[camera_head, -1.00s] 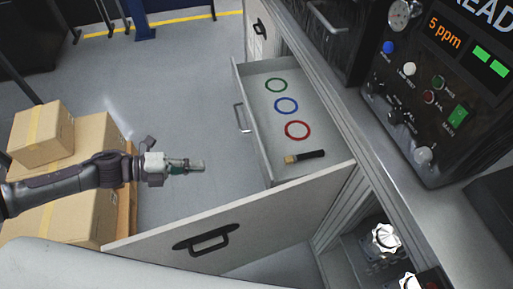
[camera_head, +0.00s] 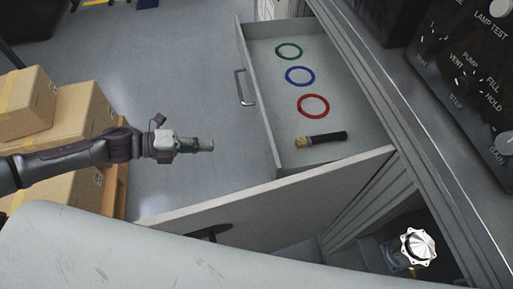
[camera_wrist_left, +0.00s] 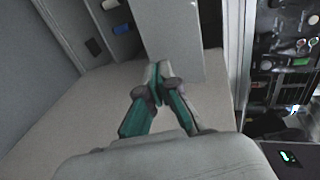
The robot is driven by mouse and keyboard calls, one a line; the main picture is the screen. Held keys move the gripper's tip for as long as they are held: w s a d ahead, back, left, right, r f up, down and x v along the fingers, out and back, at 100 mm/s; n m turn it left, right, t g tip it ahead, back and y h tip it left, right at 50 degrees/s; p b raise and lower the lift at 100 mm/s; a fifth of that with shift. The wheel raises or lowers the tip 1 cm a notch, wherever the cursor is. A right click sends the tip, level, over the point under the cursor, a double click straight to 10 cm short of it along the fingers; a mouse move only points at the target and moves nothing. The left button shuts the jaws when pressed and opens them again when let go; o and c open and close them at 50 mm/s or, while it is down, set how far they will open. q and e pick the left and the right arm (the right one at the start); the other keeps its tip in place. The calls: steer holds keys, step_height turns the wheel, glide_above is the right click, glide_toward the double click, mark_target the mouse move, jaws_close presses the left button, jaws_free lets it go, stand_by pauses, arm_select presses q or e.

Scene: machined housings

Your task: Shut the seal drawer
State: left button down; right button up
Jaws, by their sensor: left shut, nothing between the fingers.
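The seal drawer (camera_head: 262,112) is pulled open from the cabinet in the head view. Inside it lie a green ring (camera_head: 289,51), a blue ring (camera_head: 300,76), a red ring (camera_head: 313,106) and a brush with a dark handle (camera_head: 321,139). Its bar handle (camera_head: 245,88) is on the left front face. My left gripper (camera_head: 211,145) is shut and empty, left of the drawer front and nearer than the handle, apart from it. Its closed fingers (camera_wrist_left: 158,84) show in the left wrist view. My right gripper is not in view.
An open door-like panel (camera_head: 290,190) with a dark handle stands in front of the drawer. Cardboard boxes (camera_head: 62,115) are stacked on the left. A control panel (camera_head: 475,70) is on the right. A silver knob-like part (camera_head: 418,246) sits low right. Bare floor (camera_head: 185,85) lies left of the drawer.

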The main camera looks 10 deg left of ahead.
arm_select(q)
steer(key=p, duration=0.3)
glide_toward(265, 144)
steer(key=x, duration=0.7)
steer(key=shift+r, duration=0.1)
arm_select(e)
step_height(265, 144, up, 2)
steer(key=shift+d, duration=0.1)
arm_select(q)
steer(key=shift+s, duration=0.1)
